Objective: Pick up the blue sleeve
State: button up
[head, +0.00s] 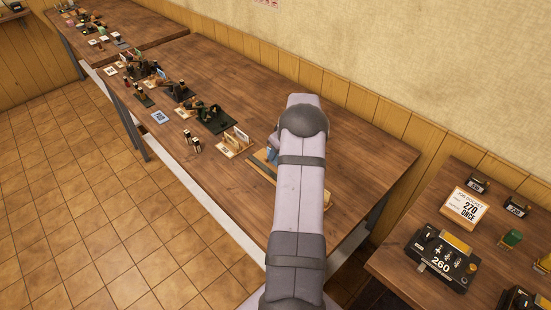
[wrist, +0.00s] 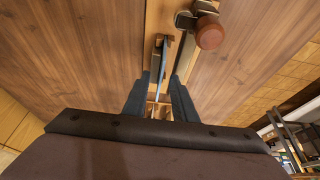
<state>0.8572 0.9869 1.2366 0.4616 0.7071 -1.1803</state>
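My gripper (wrist: 161,76) shows in the wrist view with two dark blue-grey fingers set apart, one on each side of a narrow gap. It is over a light wooden board with a thin grey-blue upright bar (wrist: 162,55) just beyond and between the fingertips. I cannot tell whether it touches the bar. I cannot clearly make out the blue sleeve in the wrist view. In the head view my arm hides most of the board (head: 262,164). A small blue patch (head: 272,150) shows beside the arm, and I cannot tell whether it is the sleeve or a finger.
A lever with a round brown knob (wrist: 209,33) stands close to the right of the fingers. Several small fixtures and a blue card (head: 159,117) lie along the left of the wooden table (head: 240,85). A side table at right holds a black press marked 260 (head: 441,260).

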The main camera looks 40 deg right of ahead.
grip_shut()
jog(key=shift+r, duration=0.15)
